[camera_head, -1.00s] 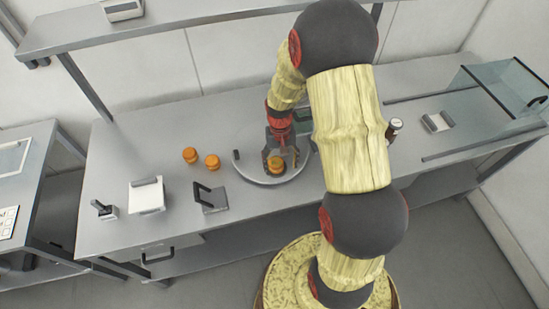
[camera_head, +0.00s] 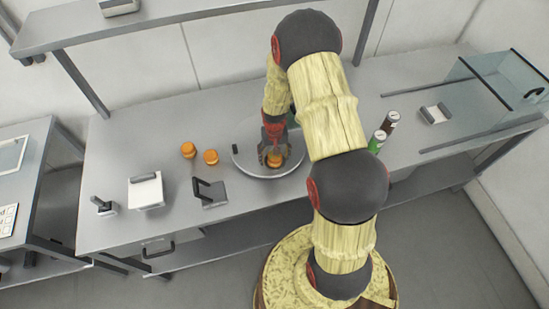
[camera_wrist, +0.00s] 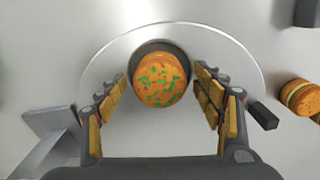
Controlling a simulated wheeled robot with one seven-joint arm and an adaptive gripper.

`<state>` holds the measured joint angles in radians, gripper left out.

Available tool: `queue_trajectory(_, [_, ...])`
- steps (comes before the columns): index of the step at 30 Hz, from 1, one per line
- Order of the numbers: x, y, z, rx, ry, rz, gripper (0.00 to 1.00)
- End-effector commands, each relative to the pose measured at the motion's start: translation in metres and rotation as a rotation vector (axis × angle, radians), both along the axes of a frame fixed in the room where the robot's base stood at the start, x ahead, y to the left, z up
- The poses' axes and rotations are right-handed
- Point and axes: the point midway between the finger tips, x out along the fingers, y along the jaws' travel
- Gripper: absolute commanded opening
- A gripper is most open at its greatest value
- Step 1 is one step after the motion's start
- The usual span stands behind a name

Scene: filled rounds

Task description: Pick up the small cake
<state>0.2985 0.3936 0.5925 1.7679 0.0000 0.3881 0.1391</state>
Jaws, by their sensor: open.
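The small cake (camera_head: 275,160) is round and orange-brown. In the wrist view its top (camera_wrist: 160,82) shows green flecks. It sits over a dark round spot on a round metal plate (camera_head: 250,169) with a small black handle. My gripper (camera_head: 273,153) is over the plate, pointing down at the cake, and partly hides it in the head view. In the wrist view my gripper (camera_wrist: 161,78) is open, with one finger on each side of the cake and a visible gap on both sides. The cake's underside is hidden.
Two similar orange rounds (camera_head: 188,150) (camera_head: 210,157) stand left of the plate. A dark metal stand (camera_head: 209,195) is near the front edge. A green bottle (camera_head: 377,142) and a dark jar (camera_head: 390,122) stand to the right. The counter behind the orange rounds is clear.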

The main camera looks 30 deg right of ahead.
Motion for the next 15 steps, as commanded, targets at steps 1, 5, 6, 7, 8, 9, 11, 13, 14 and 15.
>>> queue_trajectory(1, [0.0003, 0.0000, -0.0006, 0.000, -0.001, 0.000, 0.68])
queue_trajectory(5, [0.0003, -0.0001, -0.0006, 0.000, -0.001, 0.000, 0.68])
queue_trajectory(6, [0.0002, -0.0001, -0.0005, 0.000, -0.001, 0.000, 0.68])
queue_trajectory(7, [0.0002, -0.0001, -0.0005, 0.000, -0.001, 0.000, 0.66])
queue_trajectory(8, [0.0002, -0.0001, -0.0005, 0.000, -0.001, 0.000, 0.64])
queue_trajectory(9, [0.0002, -0.0001, -0.0005, 0.000, -0.001, 0.000, 0.62])
queue_trajectory(11, [0.0002, -0.0001, -0.0004, 0.000, -0.001, 0.000, 0.58])
queue_trajectory(13, [0.0001, 0.0000, -0.0004, 0.000, -0.001, 0.000, 0.55])
queue_trajectory(14, [0.0002, 0.0000, -0.0004, 0.000, -0.001, 0.000, 0.53])
queue_trajectory(15, [0.0001, 0.0000, -0.0004, 0.000, -0.001, 0.000, 0.51])
